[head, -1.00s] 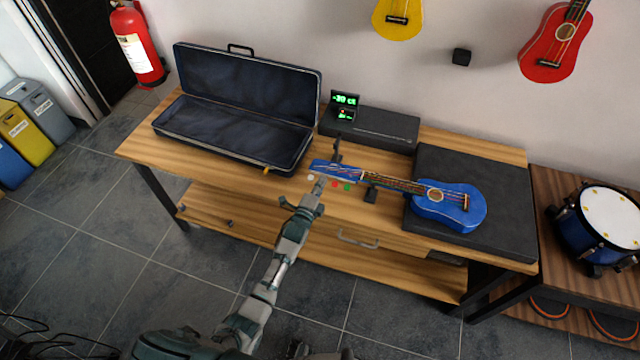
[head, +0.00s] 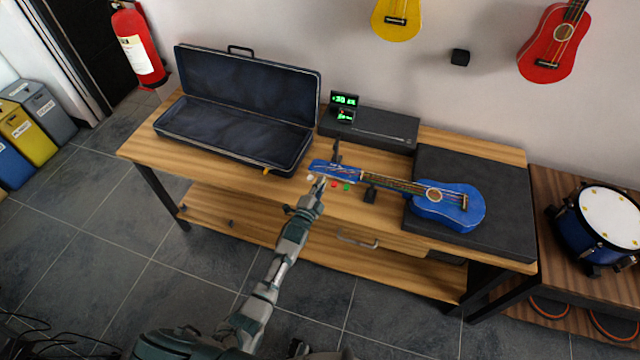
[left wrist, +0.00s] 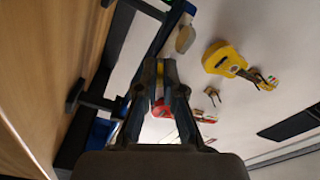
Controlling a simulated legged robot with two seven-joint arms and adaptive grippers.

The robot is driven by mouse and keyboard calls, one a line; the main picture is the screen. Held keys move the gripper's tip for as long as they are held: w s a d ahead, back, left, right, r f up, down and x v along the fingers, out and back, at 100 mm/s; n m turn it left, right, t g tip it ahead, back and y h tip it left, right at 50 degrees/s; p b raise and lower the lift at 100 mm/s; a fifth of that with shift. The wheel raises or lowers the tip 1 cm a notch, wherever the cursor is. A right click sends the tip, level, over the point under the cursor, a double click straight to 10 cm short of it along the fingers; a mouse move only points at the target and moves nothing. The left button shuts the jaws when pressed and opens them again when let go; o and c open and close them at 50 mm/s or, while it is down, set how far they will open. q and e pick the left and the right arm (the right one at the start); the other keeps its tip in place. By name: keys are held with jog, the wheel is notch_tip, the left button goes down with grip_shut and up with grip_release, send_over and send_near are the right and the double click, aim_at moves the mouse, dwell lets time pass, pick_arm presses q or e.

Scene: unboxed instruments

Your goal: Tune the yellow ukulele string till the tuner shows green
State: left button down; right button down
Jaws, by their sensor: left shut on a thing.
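The blue ukulele (head: 446,204) lies face up, its body on the black mat and its head (head: 330,168) pointing left. White (head: 310,177), red (head: 334,185) and green (head: 347,187) pegs show along the head's near edge. My left gripper (head: 320,183) is at that edge, between the white and red pegs. In the left wrist view, its fingers (left wrist: 160,72) are shut on a small yellow peg (left wrist: 159,84), mostly hidden by them. The tuner (head: 344,99) stands behind the head with green characters lit; its small reading is hard to make out. My right gripper is out of view.
An open dark case (head: 236,137) lies left of the ukulele on the wooden table. The black mat (head: 500,185) covers the table's right part. A drum (head: 600,218) stands farther right.

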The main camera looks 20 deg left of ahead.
pick_arm(q)
jog(key=n, duration=0.3)
jog(key=shift+d, duration=0.1)
jog(key=n, duration=0.3)
jog(key=shift+f, duration=0.1)
jog(key=shift+n+y, duration=0.4)
jog(key=n, duration=0.3)
jog(key=shift+t+p, duration=0.3)
jog(key=shift+p, duration=0.05)
jog(key=n, duration=0.3)
jog(key=shift+n+y, duration=0.3)
jog(key=shift+n, duration=2)
jog(key=n, duration=0.3)
jog(key=shift+y, duration=0.3)
jog(key=shift+n, duration=0.6)
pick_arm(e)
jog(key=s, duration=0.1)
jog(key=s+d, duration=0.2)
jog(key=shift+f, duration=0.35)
